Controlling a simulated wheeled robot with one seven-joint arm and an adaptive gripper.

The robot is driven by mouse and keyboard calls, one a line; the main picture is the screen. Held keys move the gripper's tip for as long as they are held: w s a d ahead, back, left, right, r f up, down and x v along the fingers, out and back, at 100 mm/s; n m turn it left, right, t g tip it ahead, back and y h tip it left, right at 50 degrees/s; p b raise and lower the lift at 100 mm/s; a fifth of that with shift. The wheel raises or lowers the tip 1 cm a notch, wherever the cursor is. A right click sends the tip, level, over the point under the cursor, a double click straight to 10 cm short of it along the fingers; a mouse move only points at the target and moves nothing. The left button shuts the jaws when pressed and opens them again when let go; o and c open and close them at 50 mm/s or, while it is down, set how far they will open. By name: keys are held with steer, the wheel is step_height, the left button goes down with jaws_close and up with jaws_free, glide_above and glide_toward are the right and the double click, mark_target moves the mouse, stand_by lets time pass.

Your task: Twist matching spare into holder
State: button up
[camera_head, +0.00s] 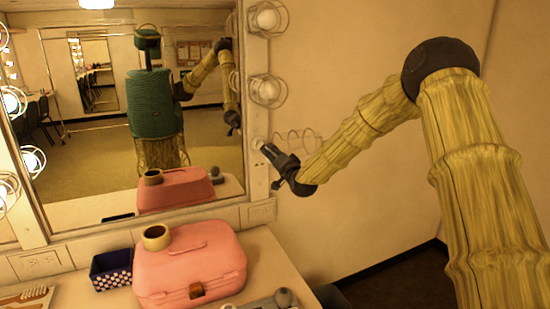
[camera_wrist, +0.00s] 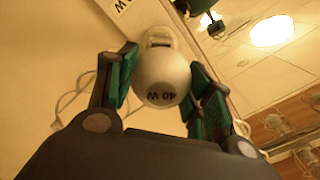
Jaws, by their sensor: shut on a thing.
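My gripper (camera_head: 266,149) is at the lowest spot of the mirror frame's right-hand bulb column. In the wrist view its green-padded fingers (camera_wrist: 165,78) are shut on a round frosted bulb (camera_wrist: 161,82) marked "40 W", printed upside down. The bulb's neck points away from me, at a pale holder (camera_wrist: 158,36) on the frame. I cannot tell how far the neck sits inside it. In the head view the bulb is mostly hidden by the gripper. A label ending in "W" (camera_wrist: 122,5) shows on the frame, its number cut off.
A wire cage (camera_head: 299,140) sticks out right of the holder, close to my gripper. Caged bulbs (camera_head: 267,90) sit above. Below, the counter carries a pink case (camera_head: 190,267) with a tape roll (camera_head: 156,237) on it, and a dotted blue box (camera_head: 111,270).

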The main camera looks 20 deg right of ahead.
steer(key=shift+w+b, duration=0.7)
steer(key=shift+w, duration=1.2)
stand_by(2.6)
